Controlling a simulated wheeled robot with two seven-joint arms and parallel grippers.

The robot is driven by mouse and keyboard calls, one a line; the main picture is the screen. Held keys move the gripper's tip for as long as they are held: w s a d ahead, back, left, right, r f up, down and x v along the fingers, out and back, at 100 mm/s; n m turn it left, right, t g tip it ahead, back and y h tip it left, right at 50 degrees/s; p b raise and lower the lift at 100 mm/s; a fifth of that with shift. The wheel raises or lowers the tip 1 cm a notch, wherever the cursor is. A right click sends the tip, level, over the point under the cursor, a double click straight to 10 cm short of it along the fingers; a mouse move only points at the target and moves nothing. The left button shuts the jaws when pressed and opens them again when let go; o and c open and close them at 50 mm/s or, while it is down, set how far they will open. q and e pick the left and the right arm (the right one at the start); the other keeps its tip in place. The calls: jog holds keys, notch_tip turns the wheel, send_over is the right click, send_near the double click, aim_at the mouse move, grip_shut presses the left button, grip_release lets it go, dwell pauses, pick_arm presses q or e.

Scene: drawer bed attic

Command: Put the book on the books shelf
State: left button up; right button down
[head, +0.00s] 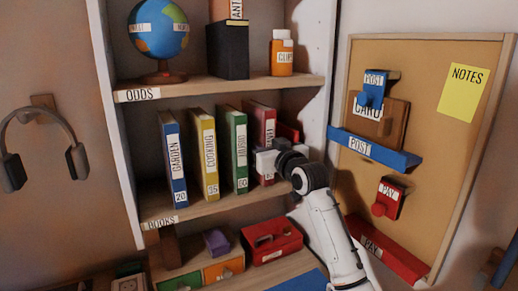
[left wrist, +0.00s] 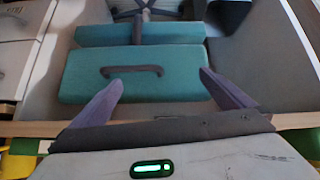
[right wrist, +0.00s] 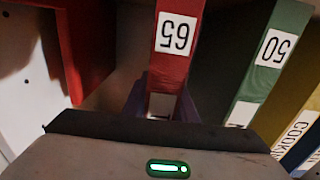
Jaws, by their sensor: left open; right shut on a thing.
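A red book (head: 262,125) stands upright on the books shelf (head: 225,207), to the right of the green book. Its spine, marked 65, shows in the right wrist view (right wrist: 174,62). My right gripper (head: 268,160) is at the lower part of this spine and shut on it; its fingers straddle the book in the right wrist view (right wrist: 165,105). The book's base is partly hidden by the gripper. My left gripper (left wrist: 162,88) is open and empty, facing a teal drawer front with a handle (left wrist: 132,71).
Blue (head: 173,158), yellow (head: 204,153) and green (head: 233,150) books stand left of the red one. Another red object (head: 289,132) is right of it, near the side wall.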

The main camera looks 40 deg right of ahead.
pick_arm(q)
jog(key=shift+s+f, duration=0.1)
jog(key=shift+f, duration=0.15)
pick_arm(e)
jog(key=c, duration=1.7)
grip_release()
jog(key=shift+f, duration=0.2)
jog(key=shift+o, duration=1.3)
pick_arm(q)
jog(key=shift+r, duration=0.1)
pick_arm(e)
jog(key=shift+s+r, duration=0.1)
jog(key=shift+r, duration=0.05)
pick_arm(q)
jog(key=shift+w+r+p, duration=0.2)
jog(key=shift+r+p, duration=0.85)
jog(key=shift+p, duration=0.1)
pick_arm(e)
jog(key=v, duration=1.2)
